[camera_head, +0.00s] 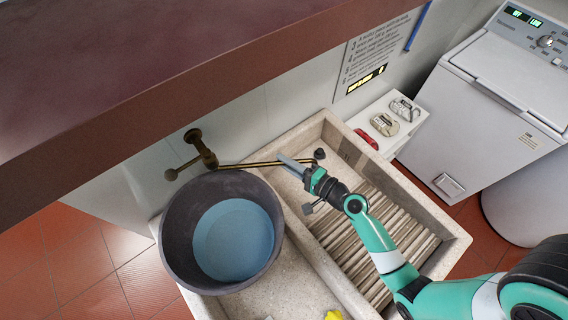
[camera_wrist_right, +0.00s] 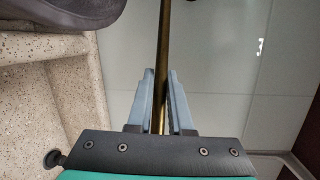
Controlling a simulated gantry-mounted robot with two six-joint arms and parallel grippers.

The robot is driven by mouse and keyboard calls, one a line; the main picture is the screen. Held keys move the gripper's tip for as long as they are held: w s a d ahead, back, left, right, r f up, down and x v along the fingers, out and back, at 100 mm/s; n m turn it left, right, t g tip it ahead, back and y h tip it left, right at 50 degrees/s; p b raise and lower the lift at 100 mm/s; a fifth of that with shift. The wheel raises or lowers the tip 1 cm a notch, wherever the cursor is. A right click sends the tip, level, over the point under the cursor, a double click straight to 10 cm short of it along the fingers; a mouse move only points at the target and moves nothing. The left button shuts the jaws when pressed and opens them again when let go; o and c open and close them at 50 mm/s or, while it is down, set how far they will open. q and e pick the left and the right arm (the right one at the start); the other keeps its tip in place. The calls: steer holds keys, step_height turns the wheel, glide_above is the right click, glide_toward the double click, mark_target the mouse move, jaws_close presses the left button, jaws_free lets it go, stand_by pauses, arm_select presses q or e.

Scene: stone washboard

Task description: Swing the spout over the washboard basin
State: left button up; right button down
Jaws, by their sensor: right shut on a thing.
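The brass spout (camera_head: 246,164) runs right from the wall tap (camera_head: 203,150), passing behind the dark bucket's rim. In the head view its outer end overlaps the back left of the washboard basin (camera_head: 452,238), a speckled stone trough with a ribbed slope. My right gripper (camera_head: 284,160) is shut on the spout near its outer end. In the right wrist view the brass spout (camera_wrist_right: 165,40) runs between the two grey fingers (camera_wrist_right: 160,85). My left gripper is not in view.
A dark bucket (camera_head: 174,240) of bluish water stands in the left basin, just in front of the tap. A white shelf (camera_head: 372,118) with a red item and small blocks stands behind the washboard. A white washing machine (camera_head: 470,125) is at right. A brown ledge overhangs the upper left.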

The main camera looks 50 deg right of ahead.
steer(key=shift+d, duration=0.1)
steer(key=c, duration=0.8)
jaws_free()
steer(key=shift+w, duration=0.1)
steer(key=shift+c, duration=0.2)
steer(key=s+r+b, duration=0.1)
steer(key=s, duration=1)
steer(key=shift+s+r, duration=0.25)
